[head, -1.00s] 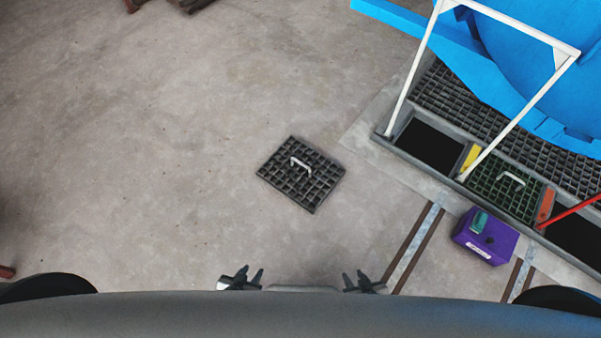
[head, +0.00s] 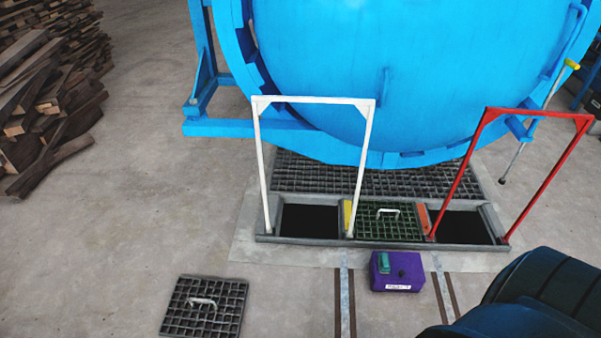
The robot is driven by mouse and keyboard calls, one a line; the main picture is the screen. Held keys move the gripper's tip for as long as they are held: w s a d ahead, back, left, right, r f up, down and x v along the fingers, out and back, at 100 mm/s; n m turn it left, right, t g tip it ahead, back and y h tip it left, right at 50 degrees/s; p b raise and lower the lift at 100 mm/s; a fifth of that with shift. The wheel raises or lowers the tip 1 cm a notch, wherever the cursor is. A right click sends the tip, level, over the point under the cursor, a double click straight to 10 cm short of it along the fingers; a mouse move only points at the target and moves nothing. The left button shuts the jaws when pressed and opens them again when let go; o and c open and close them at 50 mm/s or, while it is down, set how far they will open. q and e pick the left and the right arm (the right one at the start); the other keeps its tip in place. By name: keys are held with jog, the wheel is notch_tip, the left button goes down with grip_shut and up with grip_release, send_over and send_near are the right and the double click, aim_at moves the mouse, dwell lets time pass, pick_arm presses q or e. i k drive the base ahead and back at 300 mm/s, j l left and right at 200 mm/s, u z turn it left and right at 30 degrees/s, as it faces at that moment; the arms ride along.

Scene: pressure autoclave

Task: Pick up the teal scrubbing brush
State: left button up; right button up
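A small teal object (head: 384,262), which looks like the scrubbing brush, sits on the left part of the top of a purple box (head: 398,284). The box has a white label on its front and stands on the floor in front of the grated pit. The teal object is too small to make out bristles. Neither of my grippers is in the head view now.
A white frame (head: 314,100) and a red frame (head: 540,113) stand over dark open pits behind the box. A green grate (head: 388,232) lies between them. A loose grate (head: 203,308) lies on the floor. The blue autoclave (head: 330,70) stands behind; planks (head: 45,85) are piled left.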

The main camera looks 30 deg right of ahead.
aim_at(382, 258)
jog(key=z, duration=2.9)
jog(key=u, duration=1.1)
jog(key=i+l+u, duration=0.15)
jog(key=i+l, duration=0.25)
jog(key=i, duration=0.1)
